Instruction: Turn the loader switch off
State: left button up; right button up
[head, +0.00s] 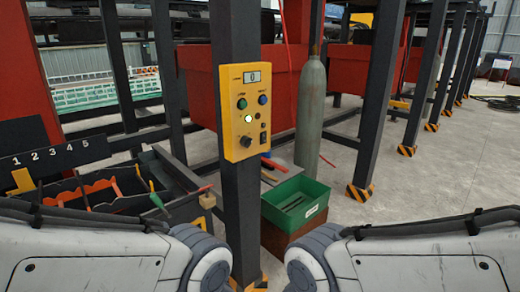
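A yellow control box (245,112) is mounted on a dark upright post in the middle of the head view. Its display (252,77) reads 0. Below are a green button (242,103) and a blue button (262,99). A small whitish-green light (248,118) appears lit. Lower down are a black round knob (246,141) and a small black switch (263,138). The labels are too small to read, so I cannot tell which control is the loader switch or its position. My arm links show at the bottom left and right; neither gripper is in view.
A black divided bin (185,212) with tools stands left, beside a numbered board (45,150). A green crate (296,203) sits right of the post on a brown box. A grey gas cylinder (310,115) stands behind it. Open floor lies to the right.

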aim_at(245, 141)
jog(key=z, duration=0.7)
jog(key=i, duration=0.55)
jog(key=u, duration=0.35)
